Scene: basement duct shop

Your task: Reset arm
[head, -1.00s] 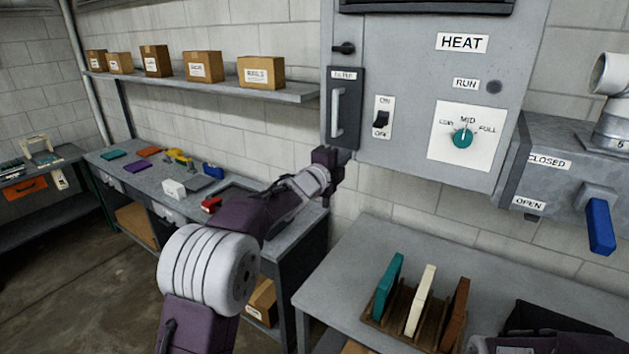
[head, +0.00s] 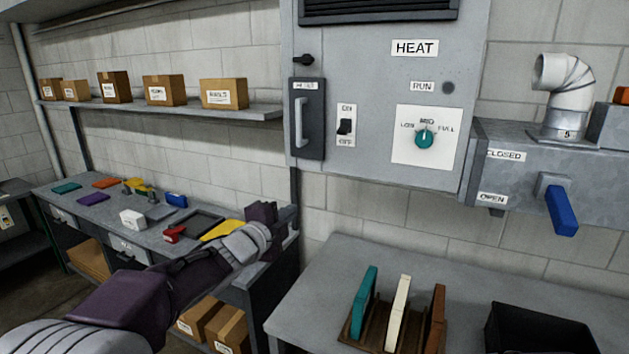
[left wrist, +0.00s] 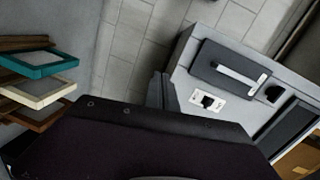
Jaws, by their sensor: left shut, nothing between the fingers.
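My left arm reaches in from the lower left in the head view. Its dark purple gripper (head: 264,214) is shut and empty, in front of the wall near the right end of the back bench (head: 140,254). It is below and left of the grey heater cabinet (head: 385,165) and touches nothing that I can see. In the left wrist view the fingers (left wrist: 160,92) show small and dark, with the cabinet's switch (left wrist: 207,102) to their right. My right gripper is not in view.
A rack holds teal, cream and brown-framed panels (head: 398,310) on the front table (head: 330,270), beside a black bin (head: 538,330). A duct box with a blue lever (head: 562,210) is at right. Cardboard boxes (head: 164,90) stand on the shelf (head: 180,111).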

